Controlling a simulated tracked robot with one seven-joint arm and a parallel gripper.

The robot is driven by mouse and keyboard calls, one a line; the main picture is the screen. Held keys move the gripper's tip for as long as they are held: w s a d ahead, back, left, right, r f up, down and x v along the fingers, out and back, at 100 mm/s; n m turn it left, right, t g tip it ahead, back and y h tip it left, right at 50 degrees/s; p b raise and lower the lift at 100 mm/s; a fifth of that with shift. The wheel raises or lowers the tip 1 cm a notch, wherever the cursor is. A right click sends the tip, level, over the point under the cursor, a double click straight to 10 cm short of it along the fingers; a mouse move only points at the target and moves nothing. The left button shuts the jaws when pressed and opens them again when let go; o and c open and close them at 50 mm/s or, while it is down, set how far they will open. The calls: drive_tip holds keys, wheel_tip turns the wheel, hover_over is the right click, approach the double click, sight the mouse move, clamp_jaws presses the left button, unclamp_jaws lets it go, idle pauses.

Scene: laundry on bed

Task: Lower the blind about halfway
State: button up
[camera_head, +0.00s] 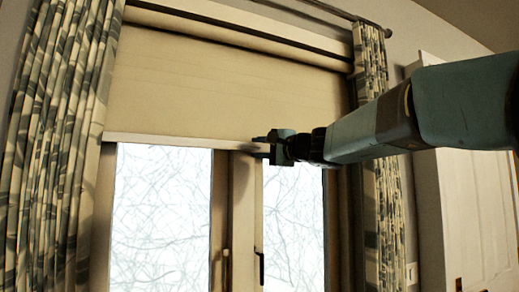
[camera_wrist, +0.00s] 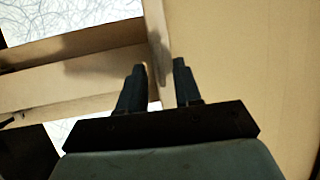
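The beige blind (camera_head: 220,85) hangs over the upper part of the window. Its pale bottom bar (camera_head: 165,141) lies level just above the glass. My gripper (camera_head: 258,145) is at the bar, right of its middle. In the wrist view the blind (camera_wrist: 245,70) fills the right side and the bar (camera_wrist: 155,35) runs down toward the space between my fingertips (camera_wrist: 159,70). The two fingers stand apart, with gaps showing beside the bar. I cannot tell whether either finger touches it.
Patterned curtains hang at the left (camera_head: 55,140) and right (camera_head: 378,190) of the window. The window frame (camera_head: 241,215) has a handle (camera_head: 261,268) below my gripper. A white panelled door (camera_head: 475,215) is at the right. The space before the lower glass is clear.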

drive_tip(key=shift+c, duration=0.4)
clamp_jaws()
idle(1.1)
